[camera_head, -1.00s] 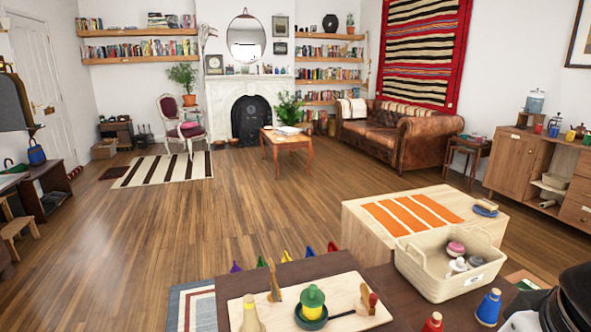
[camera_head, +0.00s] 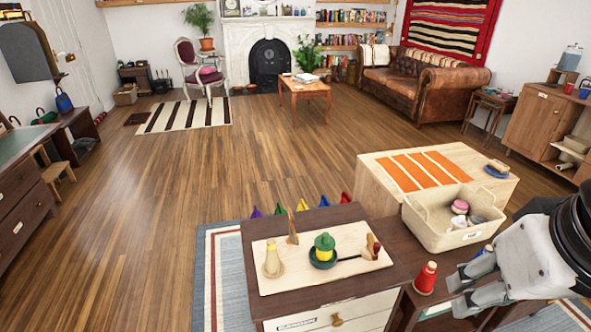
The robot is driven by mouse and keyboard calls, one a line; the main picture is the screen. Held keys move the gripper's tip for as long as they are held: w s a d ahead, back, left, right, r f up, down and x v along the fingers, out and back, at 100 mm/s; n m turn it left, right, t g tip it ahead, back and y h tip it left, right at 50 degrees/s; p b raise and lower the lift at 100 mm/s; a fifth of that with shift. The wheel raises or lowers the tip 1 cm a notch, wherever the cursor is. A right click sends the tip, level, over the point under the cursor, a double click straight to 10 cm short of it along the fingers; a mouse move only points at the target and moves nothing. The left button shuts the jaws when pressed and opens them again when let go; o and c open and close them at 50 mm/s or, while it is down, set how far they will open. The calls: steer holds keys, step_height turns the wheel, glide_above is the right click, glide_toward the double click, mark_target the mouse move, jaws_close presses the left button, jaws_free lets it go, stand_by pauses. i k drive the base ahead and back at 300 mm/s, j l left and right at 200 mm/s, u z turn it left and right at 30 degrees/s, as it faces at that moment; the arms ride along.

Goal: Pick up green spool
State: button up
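The green spool (camera_head: 324,241) appears to be the green piece with a yellow lower part. It stands in a small dark green pan (camera_head: 322,263) on a pale wooden board (camera_head: 290,284), on top of a brown cabinet. My gripper (camera_head: 458,294) is at the lower right, over the cabinet's right side and well to the right of the spool. Its two grey fingers are apart and nothing shows between them. A red spool (camera_head: 426,279) stands between the board and my gripper. A blue spool (camera_head: 486,251) is partly hidden behind my gripper.
A cream basket (camera_head: 434,236) with several items stands behind the red spool. A wooden block table (camera_head: 378,176) with orange stripes is behind. Open floor lies left.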

mark_target(324, 244)
steer(key=i+l+u, duration=0.2)
steer(key=i+l, duration=0.2)
steer(key=l, duration=0.25)
steer(key=i+l+u, duration=0.1)
steer(key=l, duration=0.25)
steer(key=i+l+u, duration=0.1)
steer(key=i+l, duration=0.15)
steer(key=i+l+u, duration=0.1)
steer(key=l, duration=0.4)
steer(key=i, duration=0.1)
